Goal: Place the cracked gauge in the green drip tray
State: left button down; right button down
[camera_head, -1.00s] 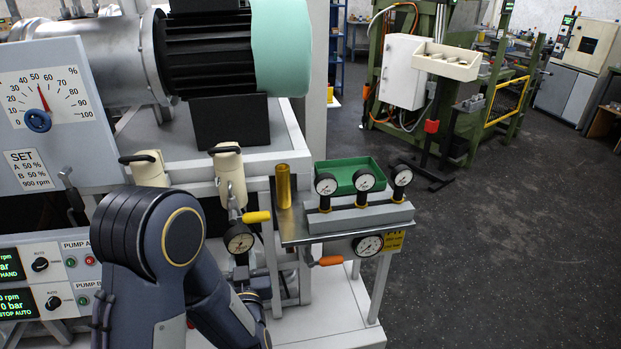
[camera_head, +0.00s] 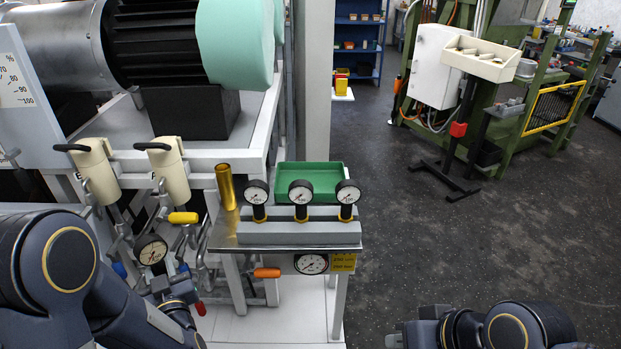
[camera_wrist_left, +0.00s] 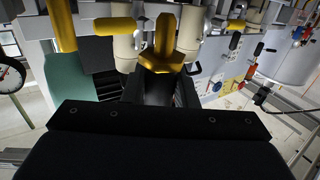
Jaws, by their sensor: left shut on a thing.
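A round, white-faced gauge with a dark rim (camera_head: 152,250) is at my left gripper (camera_head: 166,286), which is shut on it, below the yellow valve handle. Its face is too small to make out a crack. In the left wrist view a brass fitting (camera_wrist_left: 160,48) shows just beyond the dark gripper body; the gauge's face is not visible there. The green drip tray (camera_head: 312,180) is at the back of the metal shelf, its visible interior empty. My right gripper (camera_head: 395,339) is at the bottom edge, partly cut off; its fingers are unclear.
Three upright gauges (camera_head: 301,192) on a grey block (camera_head: 300,233) stand in front of the tray. A brass cylinder (camera_head: 226,187) stands left of it. Two cream-bodied valves (camera_head: 172,172) are further left. A panel gauge (camera_head: 311,264) and orange handle (camera_head: 267,272) sit below the shelf. Open floor lies right.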

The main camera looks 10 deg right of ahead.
aim_at(329, 185)
jog(key=l+u, duration=0.25)
jog(key=l, duration=2.7)
jog(key=i+j, duration=0.2)
jog(key=i, duration=0.15)
jog(key=i+j, duration=0.25)
jog(key=i, duration=0.1)
